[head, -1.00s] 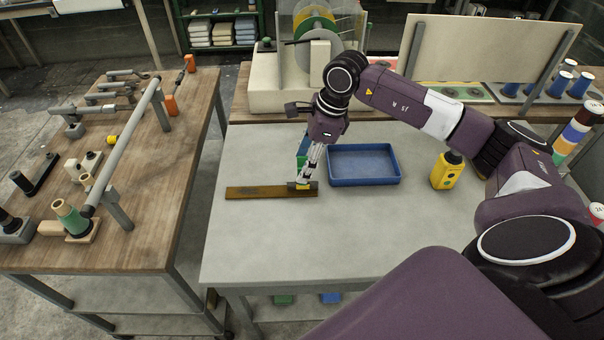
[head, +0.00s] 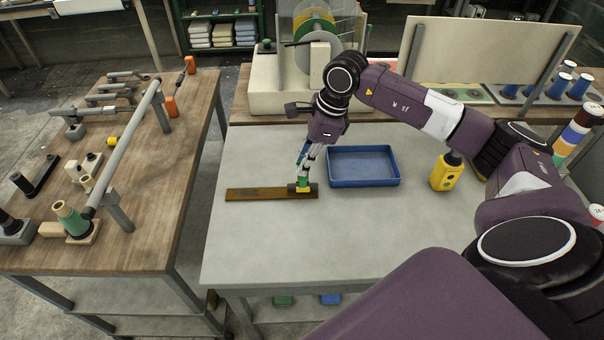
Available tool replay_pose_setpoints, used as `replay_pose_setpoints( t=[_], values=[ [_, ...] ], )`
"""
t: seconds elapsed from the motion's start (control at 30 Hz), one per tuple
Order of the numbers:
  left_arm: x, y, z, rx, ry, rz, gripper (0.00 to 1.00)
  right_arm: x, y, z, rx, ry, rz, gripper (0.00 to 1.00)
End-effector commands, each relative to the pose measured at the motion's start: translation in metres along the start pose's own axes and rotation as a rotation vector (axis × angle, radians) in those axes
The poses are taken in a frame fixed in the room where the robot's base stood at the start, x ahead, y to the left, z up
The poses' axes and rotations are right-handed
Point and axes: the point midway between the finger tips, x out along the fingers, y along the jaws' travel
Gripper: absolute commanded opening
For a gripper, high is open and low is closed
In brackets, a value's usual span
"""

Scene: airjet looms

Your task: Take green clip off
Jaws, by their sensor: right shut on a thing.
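A long flat brown bar (head: 258,194) lies on the grey table. A small green clip (head: 304,183) shows at its right end, with a yellow part (head: 304,190) just below it. My right gripper (head: 304,181) points down at this end and is shut on the green clip. The fingers partly hide the clip, and I cannot tell whether it still touches the bar. A small blue piece (head: 302,153) shows beside the fingers; what it belongs to is unclear. My left gripper is out of view.
An empty blue tray (head: 362,181) is just right of the gripper. A yellow control box (head: 446,172) stands farther right. The table's front (head: 300,250) is clear. A wooden bench (head: 150,205) with metal fixtures is at left.

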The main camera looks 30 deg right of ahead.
Motion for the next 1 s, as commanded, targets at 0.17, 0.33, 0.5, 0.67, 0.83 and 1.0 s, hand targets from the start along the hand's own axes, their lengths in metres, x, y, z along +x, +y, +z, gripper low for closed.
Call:
replay_pose_setpoints(
  t=[0.17, 0.33, 0.5, 0.67, 0.83, 1.0],
  values=[
    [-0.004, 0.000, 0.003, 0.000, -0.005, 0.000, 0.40, -0.007, 0.000, 0.002, 0.000, -0.001, -0.001, 0.08],
    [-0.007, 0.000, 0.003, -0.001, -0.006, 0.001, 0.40, -0.012, 0.000, 0.004, 0.000, -0.001, -0.001, 0.08],
    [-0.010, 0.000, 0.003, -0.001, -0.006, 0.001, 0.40, -0.017, 0.000, 0.005, 0.000, -0.001, -0.001, 0.08],
    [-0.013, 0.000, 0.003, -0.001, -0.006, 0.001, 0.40, -0.021, 0.000, 0.007, 0.000, -0.001, -0.001, 0.08],
    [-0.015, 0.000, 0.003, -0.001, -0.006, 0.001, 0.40, -0.024, 0.000, 0.007, 0.001, 0.000, 0.000, 0.08],
    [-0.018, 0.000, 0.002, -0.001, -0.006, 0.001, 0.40, -0.028, 0.000, 0.009, 0.001, -0.001, -0.001, 0.08]
  ],
)
